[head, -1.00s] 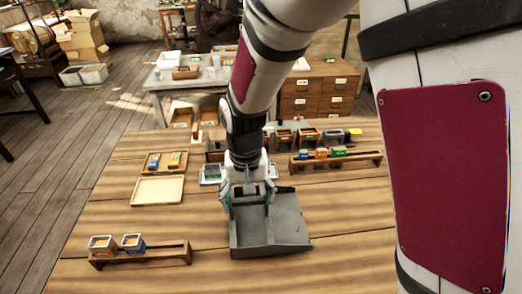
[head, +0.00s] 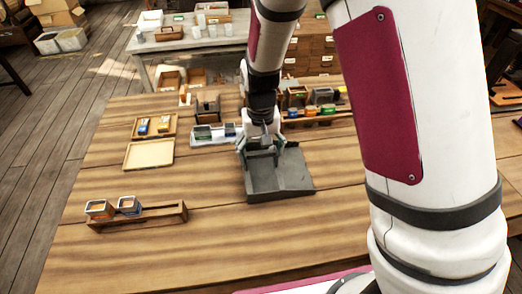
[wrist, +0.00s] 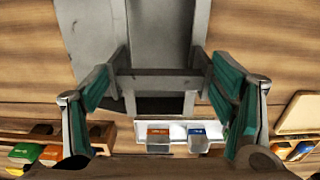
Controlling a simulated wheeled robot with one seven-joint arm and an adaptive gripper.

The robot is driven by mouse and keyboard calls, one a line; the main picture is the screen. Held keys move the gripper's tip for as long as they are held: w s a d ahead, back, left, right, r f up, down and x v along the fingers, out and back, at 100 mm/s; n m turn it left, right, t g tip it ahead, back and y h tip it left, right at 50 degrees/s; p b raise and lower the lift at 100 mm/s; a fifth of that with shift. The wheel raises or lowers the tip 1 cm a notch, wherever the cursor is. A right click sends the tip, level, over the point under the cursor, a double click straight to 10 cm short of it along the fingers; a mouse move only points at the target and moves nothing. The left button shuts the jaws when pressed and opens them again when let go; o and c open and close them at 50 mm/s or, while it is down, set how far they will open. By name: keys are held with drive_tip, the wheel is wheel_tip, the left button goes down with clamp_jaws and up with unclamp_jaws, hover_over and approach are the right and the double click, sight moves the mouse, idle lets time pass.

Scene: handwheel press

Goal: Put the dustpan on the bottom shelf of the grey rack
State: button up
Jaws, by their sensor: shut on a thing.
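The dustpan (head: 294,180) is dark grey with a broad flat pan. In the head view it is over the middle of the wooden table; I cannot tell whether it touches the tabletop. My gripper (head: 262,150) is shut on its back end, and the pan extends toward the front of the table. In the wrist view, the teal-padded fingers of my gripper (wrist: 160,75) stand either side of the dustpan's (wrist: 165,28) back part. Its handle is partly hidden by the gripper. I cannot make out the grey rack in these frames.
The wooden table (head: 200,245) has a jar rack (head: 160,216) at front left and a shallow wooden tray (head: 149,155) behind it. A white tray with jars (head: 205,137) is close behind my gripper. The front middle is clear. A pale table (head: 185,45) stands behind.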

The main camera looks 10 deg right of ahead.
drive_tip(key=shift+f, duration=0.2)
drive_tip(key=o, duration=1.1)
drive_tip(key=shift+o, duration=0.2)
